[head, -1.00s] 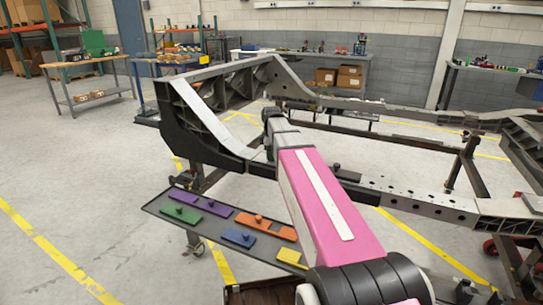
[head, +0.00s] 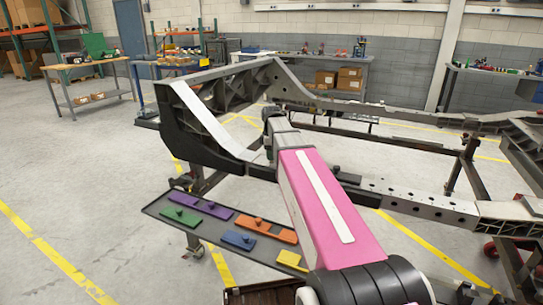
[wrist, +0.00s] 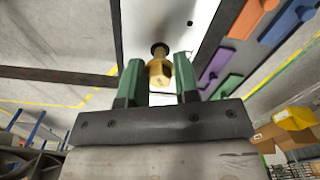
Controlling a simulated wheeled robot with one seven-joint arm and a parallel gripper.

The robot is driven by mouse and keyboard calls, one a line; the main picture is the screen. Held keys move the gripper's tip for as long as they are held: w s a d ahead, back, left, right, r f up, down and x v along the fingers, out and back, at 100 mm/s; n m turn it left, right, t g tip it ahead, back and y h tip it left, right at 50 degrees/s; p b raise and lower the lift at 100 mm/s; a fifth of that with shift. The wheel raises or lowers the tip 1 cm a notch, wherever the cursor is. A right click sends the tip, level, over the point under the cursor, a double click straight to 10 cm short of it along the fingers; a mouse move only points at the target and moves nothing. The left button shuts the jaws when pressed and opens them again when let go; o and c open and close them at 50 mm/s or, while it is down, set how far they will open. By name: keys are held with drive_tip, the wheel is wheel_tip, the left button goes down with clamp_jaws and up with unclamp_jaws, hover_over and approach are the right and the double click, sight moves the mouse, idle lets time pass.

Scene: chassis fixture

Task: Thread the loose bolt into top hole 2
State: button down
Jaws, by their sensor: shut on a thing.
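The brass-coloured bolt (wrist: 160,75) stands between the green fingertips of my gripper (wrist: 158,63) in the wrist view, with its hex head toward the camera. My gripper is shut on it. A dark round end or hole shows just beyond the bolt against a pale plate-like surface (wrist: 140,24) of the chassis. I cannot tell whether the bolt has entered a hole. One small hole (wrist: 190,23) shows to the right on the same surface. In the head view, the chassis rail with holes (head: 415,199) runs right of my arm, which hides the bolt and gripper fingers.
A dark tray (head: 152,209) with purple, green, orange, blue and yellow plates sits low, left of my arm. A dark knob (head: 336,169) stands on the rail beside my arm. The curved chassis frame (head: 185,125) rises at the left. Open floor lies farther left.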

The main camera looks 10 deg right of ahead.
drive_tip(key=shift+r, duration=2.05)
